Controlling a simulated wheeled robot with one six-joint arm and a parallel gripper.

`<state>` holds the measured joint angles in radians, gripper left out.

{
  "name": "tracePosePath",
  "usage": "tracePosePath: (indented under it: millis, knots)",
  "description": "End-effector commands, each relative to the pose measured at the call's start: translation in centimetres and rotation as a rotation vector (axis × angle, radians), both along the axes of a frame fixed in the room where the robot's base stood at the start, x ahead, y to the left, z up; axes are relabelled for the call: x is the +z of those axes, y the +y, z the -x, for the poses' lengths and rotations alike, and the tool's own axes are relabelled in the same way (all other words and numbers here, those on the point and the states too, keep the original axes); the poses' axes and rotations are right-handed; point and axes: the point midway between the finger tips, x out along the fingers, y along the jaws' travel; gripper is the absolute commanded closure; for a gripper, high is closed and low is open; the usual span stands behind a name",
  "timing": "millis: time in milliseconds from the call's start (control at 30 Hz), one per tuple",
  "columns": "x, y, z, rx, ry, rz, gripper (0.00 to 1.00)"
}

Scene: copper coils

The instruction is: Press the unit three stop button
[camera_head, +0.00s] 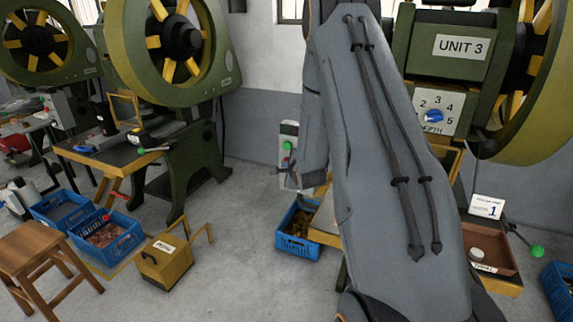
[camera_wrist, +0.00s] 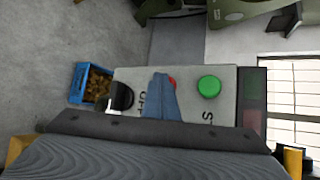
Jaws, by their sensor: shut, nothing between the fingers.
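A grey control box (camera_wrist: 222,110) fills the middle of the wrist view, with a green button (camera_wrist: 209,87), a red button (camera_wrist: 173,82) and a black knob (camera_wrist: 120,97). My gripper (camera_wrist: 160,78) is shut and empty, its bluish tip in front of the red button and hiding most of it. I cannot tell whether the tip touches the button. In the head view the control box (camera_head: 289,128) stands on the far side of my arm, with its green button (camera_head: 287,146) showing. The UNIT 3 sign (camera_head: 461,47) is on the green press at the right.
A blue crate of copper-coloured parts (camera_head: 299,228) is on the floor below the box. It also shows in the wrist view (camera_wrist: 91,84). A depth dial (camera_head: 433,116) is on the press. A wooden stool (camera_head: 35,255) and a yellow box (camera_head: 165,262) stand at left.

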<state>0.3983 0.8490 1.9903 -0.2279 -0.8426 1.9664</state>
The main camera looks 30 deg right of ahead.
Motion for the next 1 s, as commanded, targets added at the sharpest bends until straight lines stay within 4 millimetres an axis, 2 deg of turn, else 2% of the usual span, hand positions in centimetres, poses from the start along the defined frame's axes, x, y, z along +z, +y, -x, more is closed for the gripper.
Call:
tracePosePath:
  millis: [1000]
  knots:
    - [0.0,1.7,1.4,0.001,0.000,0.000,1.00]
